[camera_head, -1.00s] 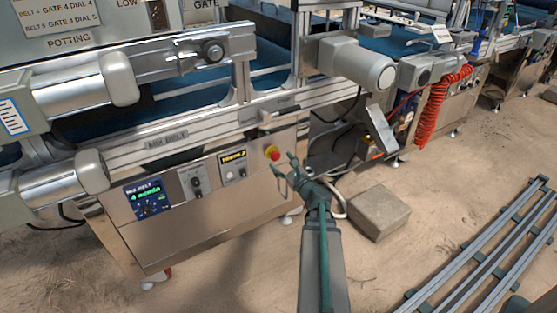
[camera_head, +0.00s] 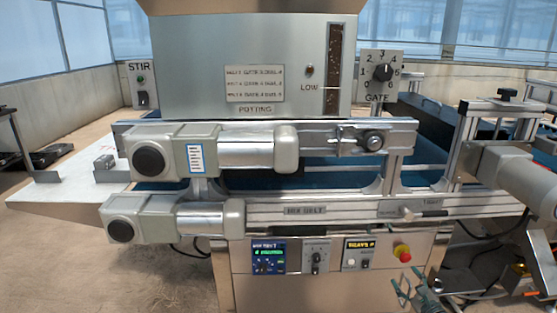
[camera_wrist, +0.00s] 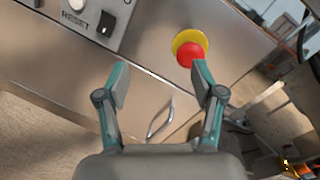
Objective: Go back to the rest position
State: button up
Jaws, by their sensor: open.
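My gripper (camera_head: 408,287) shows at the lower right of the head view, in front of the machine's lower panel and just below the red emergency button (camera_head: 402,251). In the wrist view my gripper (camera_wrist: 160,82) has its two teal-and-grey fingers spread wide, with nothing between them. The red button on its yellow base (camera_wrist: 190,48) lies beyond the right fingertip. A metal handle (camera_wrist: 160,118) shows on the panel between the fingers. Whether the fingers touch the panel cannot be told.
The control panel carries a lit display (camera_head: 268,257), a dial (camera_head: 316,257) and a small switch unit (camera_head: 358,254). Motors (camera_head: 520,175) and the belt frame (camera_head: 305,210) jut out above. A white table (camera_head: 65,190) stands at the left. Open floor (camera_head: 150,280) lies at the lower left.

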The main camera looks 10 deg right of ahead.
jog(key=s+a+f+n+g+y, duration=0.35)
jog(key=a+f+n, duration=0.2)
jog(key=a, duration=0.25)
jog(key=s+a+f+n+g+y, duration=0.3)
jog(key=s+a+f+n+g, duration=0.15)
jog(key=a+f, duration=0.3)
jog(key=s+a+f+n+g+y, duration=0.3)
jog(key=a+f+n+g, duration=0.25)
jog(key=a, duration=0.25)
jog(key=s+a+f+n+g+h, duration=0.35)
jog(key=s+n+g, duration=0.2)
jog(key=s, duration=0.45)
jog(key=s+a+f+n+g+h, duration=0.2)
jog(key=s+a+n+g+h, duration=0.15)
jog(key=s+g, duration=0.5)
jog(key=s+a+f+n+g+h, duration=0.35)
jog(key=s+a+n, duration=0.2)
jog(key=s, duration=0.55)
jog(key=w+r+t+p, duration=0.2)
jog(key=r+p, duration=0.6)
jog(key=p, duration=0.6)
jog(key=w+r+t+y+p, duration=0.1)
jog(key=w+r+t+p, duration=0.2)
jog(key=r+p, duration=0.6)
jog(key=t+p, duration=0.1)
jog(key=p, duration=0.5)
jog(key=shift+w+d+p, duration=0.15)
jog(key=shift+d+p, duration=0.15)
